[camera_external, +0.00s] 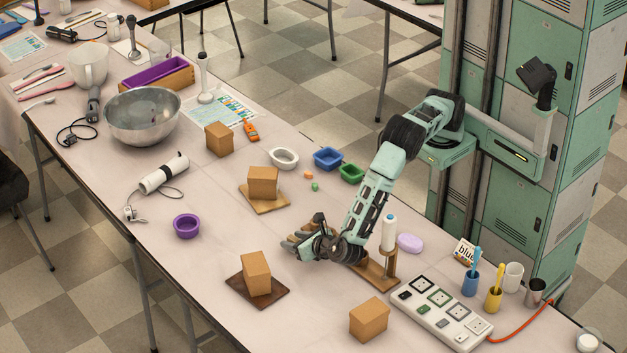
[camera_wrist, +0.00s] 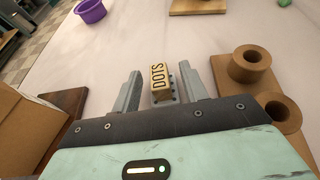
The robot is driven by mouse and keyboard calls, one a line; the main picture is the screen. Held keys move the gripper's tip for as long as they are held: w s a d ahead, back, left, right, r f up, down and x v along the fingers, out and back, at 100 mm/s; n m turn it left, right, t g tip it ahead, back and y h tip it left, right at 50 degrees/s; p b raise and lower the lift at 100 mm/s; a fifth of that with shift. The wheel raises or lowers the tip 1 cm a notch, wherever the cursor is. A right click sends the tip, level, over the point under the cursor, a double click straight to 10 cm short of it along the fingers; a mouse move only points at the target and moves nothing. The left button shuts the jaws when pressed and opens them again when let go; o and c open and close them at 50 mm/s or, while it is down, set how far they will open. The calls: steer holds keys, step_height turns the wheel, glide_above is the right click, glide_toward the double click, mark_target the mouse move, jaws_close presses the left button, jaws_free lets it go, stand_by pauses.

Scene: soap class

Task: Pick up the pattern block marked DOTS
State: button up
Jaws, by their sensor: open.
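The block marked DOTS (camera_wrist: 159,81) is a small tan block with dark letters on its upper face. In the wrist view it sits between the two grey fingers of my gripper (camera_wrist: 161,76), with visible gaps on both sides. My gripper is open, and neither finger appears to touch the block. In the external view my gripper (camera_external: 306,243) is low over the middle of the table, and the DOTS block cannot be made out there.
A cardboard box (camera_external: 256,273) on a dark board lies to the left in the wrist view. A purple bowl (camera_external: 187,226) stands farther off. A wooden stand with a white bottle (camera_external: 388,233) is beside my arm.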

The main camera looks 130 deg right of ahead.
mark_target(288, 238)
steer(key=shift+x, duration=1.5)
jaws_close()
steer(key=shift+r, duration=0.1)
